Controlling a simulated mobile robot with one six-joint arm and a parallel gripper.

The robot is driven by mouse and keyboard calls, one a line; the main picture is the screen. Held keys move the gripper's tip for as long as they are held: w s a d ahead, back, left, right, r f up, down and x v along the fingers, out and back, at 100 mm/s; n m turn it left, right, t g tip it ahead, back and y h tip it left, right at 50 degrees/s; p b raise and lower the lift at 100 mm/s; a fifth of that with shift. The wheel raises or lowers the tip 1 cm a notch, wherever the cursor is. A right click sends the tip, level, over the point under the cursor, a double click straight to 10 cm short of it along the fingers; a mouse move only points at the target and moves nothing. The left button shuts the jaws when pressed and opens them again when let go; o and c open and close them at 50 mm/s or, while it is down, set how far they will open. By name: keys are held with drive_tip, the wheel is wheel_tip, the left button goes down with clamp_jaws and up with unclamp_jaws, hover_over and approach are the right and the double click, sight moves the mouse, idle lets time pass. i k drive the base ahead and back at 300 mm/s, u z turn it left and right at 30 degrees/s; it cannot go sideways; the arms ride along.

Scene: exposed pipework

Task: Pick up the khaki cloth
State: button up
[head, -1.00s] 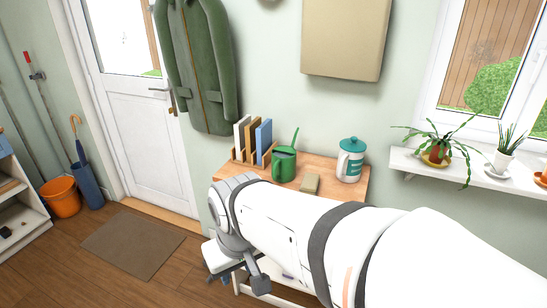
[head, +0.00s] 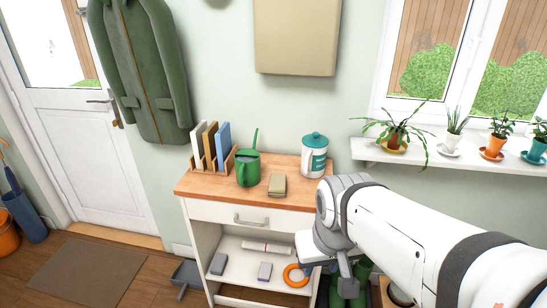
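The khaki cloth (head: 278,185) looks like a small folded block. It lies flat on the wooden top of the white cabinet (head: 240,212), near its front middle, just right of the green watering can (head: 248,170). My gripper (head: 329,276) is to the right of the cloth and lower in the picture, in front of the cabinet's right side. It points downward, its fingers look spread, and nothing shows between them. It is apart from the cloth. My arm covers the cabinet's right front corner.
A rack with upright files (head: 212,148) stands behind left, and a white and teal canister (head: 314,157) behind right. The lower shelf holds grey blocks and an orange ring (head: 296,275). A plant shelf (head: 400,160) is on the right wall. The tabletop before the cloth is clear.

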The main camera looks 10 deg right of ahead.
sight(278, 183)
drive_tip(key=u, duration=0.05)
drive_tip(key=i, duration=1)
drive_tip(key=z, duration=0.05)
